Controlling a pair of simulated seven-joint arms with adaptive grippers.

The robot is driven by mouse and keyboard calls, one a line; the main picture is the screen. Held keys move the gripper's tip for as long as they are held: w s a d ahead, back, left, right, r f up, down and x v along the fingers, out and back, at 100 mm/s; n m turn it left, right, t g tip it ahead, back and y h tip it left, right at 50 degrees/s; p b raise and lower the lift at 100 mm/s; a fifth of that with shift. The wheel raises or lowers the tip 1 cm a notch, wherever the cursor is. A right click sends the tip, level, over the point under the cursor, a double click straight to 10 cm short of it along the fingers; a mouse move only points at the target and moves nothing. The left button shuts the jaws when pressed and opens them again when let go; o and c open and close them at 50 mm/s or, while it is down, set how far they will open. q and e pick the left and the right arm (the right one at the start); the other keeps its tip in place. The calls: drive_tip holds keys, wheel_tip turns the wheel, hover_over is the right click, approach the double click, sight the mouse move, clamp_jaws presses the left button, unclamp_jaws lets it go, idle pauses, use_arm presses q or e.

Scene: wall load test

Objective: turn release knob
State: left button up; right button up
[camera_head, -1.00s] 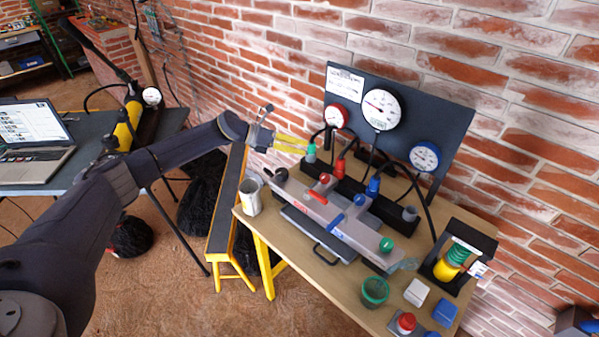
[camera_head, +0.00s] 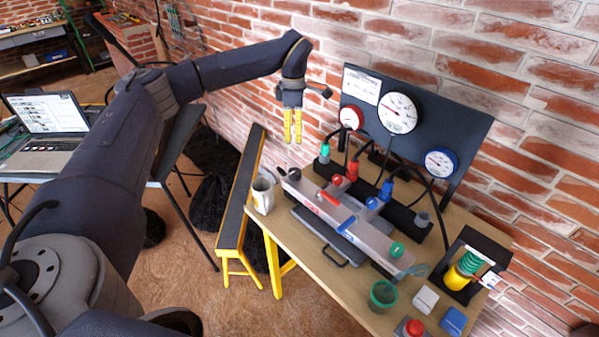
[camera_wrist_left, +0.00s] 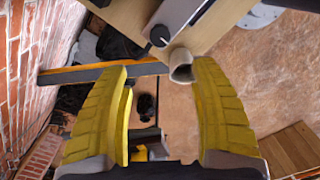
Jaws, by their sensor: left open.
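The grey test device (camera_head: 340,215) lies on the wooden table, with red, blue and green knobs on top. A black knob (camera_head: 295,172) sits at its left end. It also shows in the left wrist view as a round black knob with a white line (camera_wrist_left: 159,36), beyond the fingertips. I cannot tell which knob is the release knob. My left gripper (camera_head: 292,141) is open and empty, its yellow fingers pointing down above the device's left end, apart from the black knob. In the left wrist view the fingers (camera_wrist_left: 160,70) are spread wide. My right gripper is not in view.
A pale mug (camera_head: 263,195) stands at the table's left edge. A dark gauge panel (camera_head: 440,125) with hoses rises behind the device. A green cup (camera_head: 383,295) and a red button box (camera_head: 413,328) are at the front right. A yellow-edged beam (camera_head: 238,200) stands left of the table.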

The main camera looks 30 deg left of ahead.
sight(295, 171)
use_arm(q)
wheel_tip(295, 171, down, 17)
drive_tip(key=shift+f, duration=0.1)
idle(0.6)
drive_tip(key=c, duration=1.3)
